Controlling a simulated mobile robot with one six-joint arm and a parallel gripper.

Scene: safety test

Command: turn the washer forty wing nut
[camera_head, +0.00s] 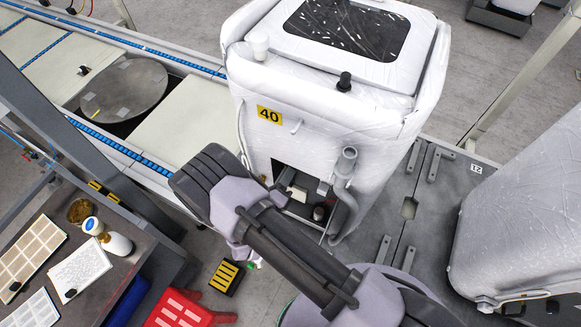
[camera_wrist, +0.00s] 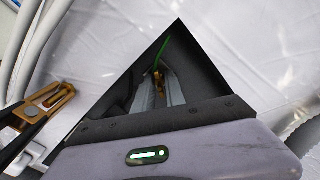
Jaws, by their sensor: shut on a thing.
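The washer (camera_head: 325,135) is a large white machine wrapped in plastic film. It bears a yellow label marked 40 (camera_head: 268,115) on its front. An opening low on this side shows dark inner parts. My gripper (camera_wrist: 160,88) shows in the wrist view, with two grey fingers close together. A small brass-coloured piece, which looks like the wing nut (camera_wrist: 158,77), sits between the fingertips, and they are shut on it. Its wings and its turn angle are too small to tell. In the head view my arm hides the fingertips and the wing nut.
In the wrist view, an orange-brown clip (camera_wrist: 46,103) and pale hoses (camera_wrist: 24,50) lie left of my gripper. A grey pipe (camera_head: 346,170) stands by the washer's opening. Another wrapped machine (camera_head: 525,215) stands right, a workbench (camera_head: 110,285) left, a red stool (camera_head: 182,311) below.

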